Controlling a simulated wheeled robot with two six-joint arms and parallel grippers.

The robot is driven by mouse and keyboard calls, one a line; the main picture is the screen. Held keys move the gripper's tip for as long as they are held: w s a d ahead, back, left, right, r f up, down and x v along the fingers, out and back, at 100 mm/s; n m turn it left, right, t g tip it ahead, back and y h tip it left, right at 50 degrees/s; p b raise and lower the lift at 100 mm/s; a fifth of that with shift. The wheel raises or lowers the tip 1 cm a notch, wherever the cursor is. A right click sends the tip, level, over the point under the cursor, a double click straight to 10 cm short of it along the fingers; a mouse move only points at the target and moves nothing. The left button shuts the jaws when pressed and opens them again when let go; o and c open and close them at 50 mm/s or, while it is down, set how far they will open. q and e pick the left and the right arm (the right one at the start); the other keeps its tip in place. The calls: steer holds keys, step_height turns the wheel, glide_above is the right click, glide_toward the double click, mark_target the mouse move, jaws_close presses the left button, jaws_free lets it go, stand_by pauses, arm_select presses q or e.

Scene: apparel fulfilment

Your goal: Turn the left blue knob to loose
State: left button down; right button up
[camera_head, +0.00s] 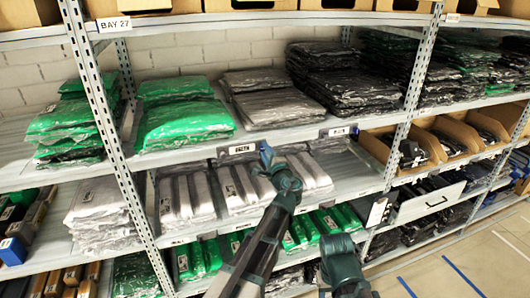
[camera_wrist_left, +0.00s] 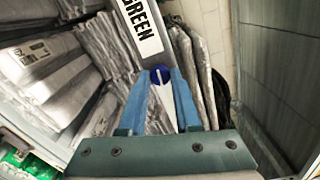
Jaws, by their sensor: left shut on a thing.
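A round blue knob (camera_wrist_left: 160,75) with a short white mark shows in the left wrist view, between the tips of my left gripper (camera_wrist_left: 161,78). The blue fingers are shut on it from both sides. The white mark stands nearly upright in that picture. In the head view my left gripper (camera_head: 266,154) reaches the front edge of the middle shelf, just right of a shelf label (camera_head: 239,149); the knob cannot be made out there. A white label reading GREEN (camera_wrist_left: 139,27) is beside the knob in the wrist view. My right gripper cannot be made out.
Green bagged garments (camera_head: 184,122) and grey bagged garments (camera_head: 275,107) lie on the shelf above my gripper. White bagged packs (camera_head: 185,198) stand below. A steel upright (camera_head: 110,130) is at the left. Open floor (camera_head: 480,262) shows at lower right.

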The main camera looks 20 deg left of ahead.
arm_select(q)
steer(key=shift+n, duration=0.7)
steer(key=c, duration=0.6)
jaws_free()
steer(key=shift+s, duration=0.15)
